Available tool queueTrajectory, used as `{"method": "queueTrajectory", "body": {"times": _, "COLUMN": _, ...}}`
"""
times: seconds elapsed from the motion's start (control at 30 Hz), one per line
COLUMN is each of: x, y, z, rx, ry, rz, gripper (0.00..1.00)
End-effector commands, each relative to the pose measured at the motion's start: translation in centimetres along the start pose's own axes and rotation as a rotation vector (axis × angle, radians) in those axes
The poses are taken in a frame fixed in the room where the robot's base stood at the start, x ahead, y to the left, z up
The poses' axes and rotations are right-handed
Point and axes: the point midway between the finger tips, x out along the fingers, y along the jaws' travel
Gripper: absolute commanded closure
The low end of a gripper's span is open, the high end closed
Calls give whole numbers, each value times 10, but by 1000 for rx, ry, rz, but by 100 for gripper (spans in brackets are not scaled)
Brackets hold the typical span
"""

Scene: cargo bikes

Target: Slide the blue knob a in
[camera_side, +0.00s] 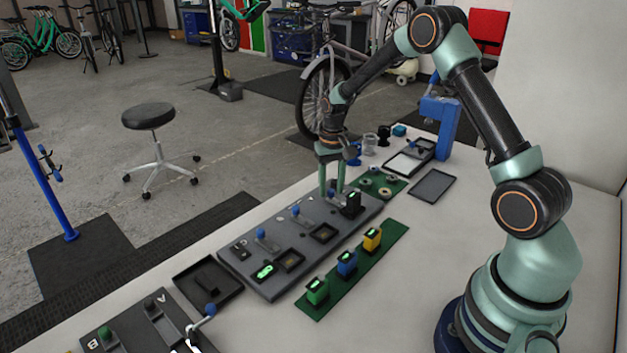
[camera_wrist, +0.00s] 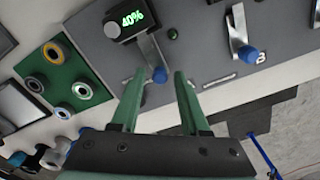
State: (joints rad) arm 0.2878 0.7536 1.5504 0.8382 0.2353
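A blue knob (camera_wrist: 160,75) on a metal lever stands beside a black display box reading 40% (camera_wrist: 128,19) on the grey panel (camera_side: 250,283). No letter is readable at this knob; the knob to its right (camera_wrist: 248,54) has a B beside it. In the wrist view my gripper (camera_wrist: 159,73) is open, with its green fingertips on either side of the first knob and gaps visible. I cannot tell how far above or below the knob the tips are.
Another blue knob (camera_side: 295,210) stands nearer on the panel. A green strip (camera_side: 327,299) with green, blue and yellow blocks lies right of it. A green board with rings (camera_side: 384,186) lies beyond. A black tray (camera_side: 220,290) and another lever panel (camera_side: 125,325) are in front.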

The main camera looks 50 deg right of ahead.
Motion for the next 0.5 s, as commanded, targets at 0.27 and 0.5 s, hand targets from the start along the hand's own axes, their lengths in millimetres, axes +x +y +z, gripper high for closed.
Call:
{"method": "queueTrajectory", "body": {"times": 0.27, "x": -25, "y": 0, "z": 0, "rx": 1, "ry": 2, "rz": 0, "gripper": 55}}
{"method": "queueTrajectory", "body": {"times": 0.5, "x": -31, "y": -1, "z": -3, "rx": 1, "ry": 1, "rz": 0, "gripper": 55}}
